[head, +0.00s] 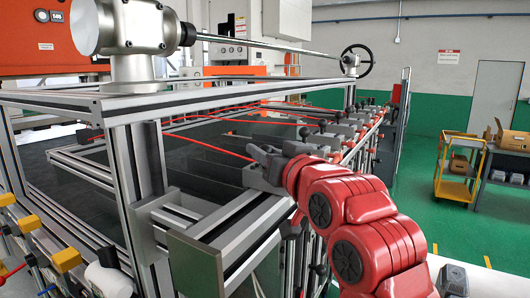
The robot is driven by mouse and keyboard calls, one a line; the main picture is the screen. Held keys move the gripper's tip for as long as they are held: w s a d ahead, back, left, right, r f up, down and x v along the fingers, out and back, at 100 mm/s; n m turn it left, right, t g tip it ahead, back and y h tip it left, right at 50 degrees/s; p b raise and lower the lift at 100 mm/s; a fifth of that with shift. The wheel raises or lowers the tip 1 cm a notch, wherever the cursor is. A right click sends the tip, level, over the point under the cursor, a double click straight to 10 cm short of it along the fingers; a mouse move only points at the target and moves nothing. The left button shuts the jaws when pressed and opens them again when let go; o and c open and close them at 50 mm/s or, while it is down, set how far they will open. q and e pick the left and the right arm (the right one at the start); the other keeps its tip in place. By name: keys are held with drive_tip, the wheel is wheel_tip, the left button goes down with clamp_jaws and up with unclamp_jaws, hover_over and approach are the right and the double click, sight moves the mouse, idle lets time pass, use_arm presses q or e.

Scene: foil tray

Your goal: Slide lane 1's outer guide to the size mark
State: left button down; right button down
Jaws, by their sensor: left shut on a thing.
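A thin red guide rod (208,146), which I take to be lane 1's outer guide, runs from the left to the fingers of my left gripper (262,158). The grey fingers are shut at the rod's near end, beside the machine's side rail. They hide the exact spot they grip. My red left arm reaches in from the lower right. I cannot make out a size mark in this view. My right gripper is not in view.
More red guide rods (262,122) lie behind, with several clamps with black knobs (330,127) along the rail. An aluminium frame post (142,190) stands close on the left, with a metal box beam (225,235) below the gripper. A yellow trolley (458,168) stands on open green floor at right.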

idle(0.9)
use_arm(q)
drive_tip(key=b, duration=0.2)
drive_tip(key=w+b, duration=0.1)
drive_tip(key=b, duration=0.1)
drive_tip(key=shift+d+f, duration=0.2)
drive_tip(key=shift+d, duration=0.1)
drive_tip(key=shift+w+d+r, duration=0.1)
drive_tip(key=shift+w, duration=0.05)
drive_tip(key=shift+r, duration=0.1)
drive_tip(key=c, duration=0.6)
unclamp_jaws()
